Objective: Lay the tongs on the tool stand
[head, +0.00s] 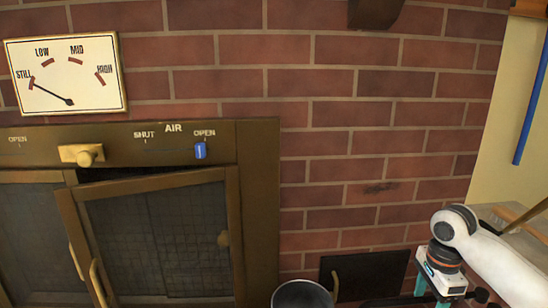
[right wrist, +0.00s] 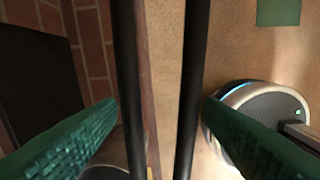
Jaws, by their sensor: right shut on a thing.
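Two dark parallel rods, which look like the arms of the tongs (right wrist: 125,80), run from top to bottom through the right wrist view. My right gripper (right wrist: 160,108) has its green textured fingers on either side of them and is shut on them. The ends of the tongs lie outside that view. In the head view my right gripper (head: 440,290) is at the lower right, in front of the brick wall, partly cut off by the bottom edge. I cannot make out the tool stand in either view. My left gripper is not in view.
A brick wall (head: 340,135) fills the middle. A stove with a framed glass door (head: 160,235), standing slightly ajar, is at the left below a dial (head: 65,75). A round metal bucket (head: 302,294) and a black panel (head: 362,272) are low at the centre. A wooden surface (head: 520,235) is at the right.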

